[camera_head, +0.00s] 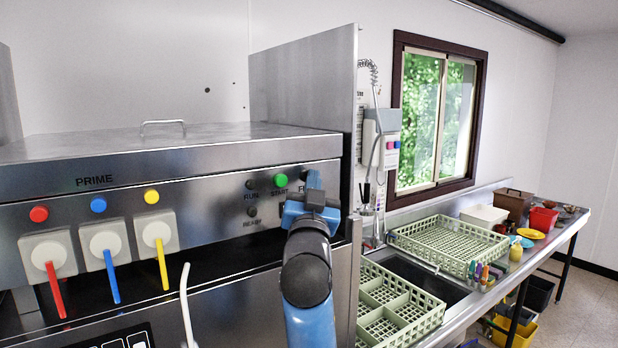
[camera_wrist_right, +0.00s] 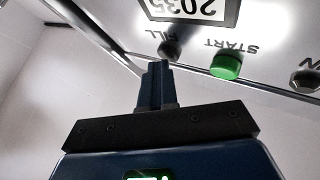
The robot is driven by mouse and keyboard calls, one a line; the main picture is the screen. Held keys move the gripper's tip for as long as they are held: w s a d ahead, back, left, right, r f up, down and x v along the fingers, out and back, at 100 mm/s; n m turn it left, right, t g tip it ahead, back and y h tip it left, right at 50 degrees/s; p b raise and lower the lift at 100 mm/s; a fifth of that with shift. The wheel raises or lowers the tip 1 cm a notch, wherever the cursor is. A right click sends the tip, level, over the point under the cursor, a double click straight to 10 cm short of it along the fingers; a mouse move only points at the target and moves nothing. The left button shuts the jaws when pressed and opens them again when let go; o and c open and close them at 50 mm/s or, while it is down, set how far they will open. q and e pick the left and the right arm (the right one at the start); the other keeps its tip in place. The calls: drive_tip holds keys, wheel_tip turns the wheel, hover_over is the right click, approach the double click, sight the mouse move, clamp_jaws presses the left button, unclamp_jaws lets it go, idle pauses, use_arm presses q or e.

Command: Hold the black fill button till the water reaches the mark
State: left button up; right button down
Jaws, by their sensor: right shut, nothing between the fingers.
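My right gripper (camera_head: 312,190) is shut and empty, raised in front of the steel machine's panel (camera_head: 225,195). It covers most of the label beginning with F and the fill button in the head view. In the right wrist view the black fill button (camera_wrist_right: 170,48) sits beside the upside-down FILL label, just beyond the shut fingertips (camera_wrist_right: 157,70). I cannot tell whether they touch it. The green START button (camera_head: 280,180) is just left of the gripper; it also shows in the wrist view (camera_wrist_right: 226,66). No water or level mark can be made out. My left gripper is out of view.
RUN (camera_head: 251,184) and READY (camera_head: 252,211) lamps are left of START. Red (camera_head: 55,288), blue (camera_head: 112,275) and yellow (camera_head: 161,263) levers hang further left. A lit digit display (camera_wrist_right: 190,8) is near FILL. A steel side panel (camera_head: 305,85) and green racks (camera_head: 450,245) stand right.

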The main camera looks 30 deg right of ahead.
drive_tip(key=shift+s, duration=0.8)
drive_tip(key=shift+s+d+p, duration=0.15)
drive_tip(key=shift+s+p, duration=0.1)
drive_tip(key=shift+s, duration=1)
drive_tip(key=shift+s+d+p, duration=0.1)
drive_tip(key=shift+s+p, duration=0.1)
drive_tip(key=shift+s, duration=1.05)
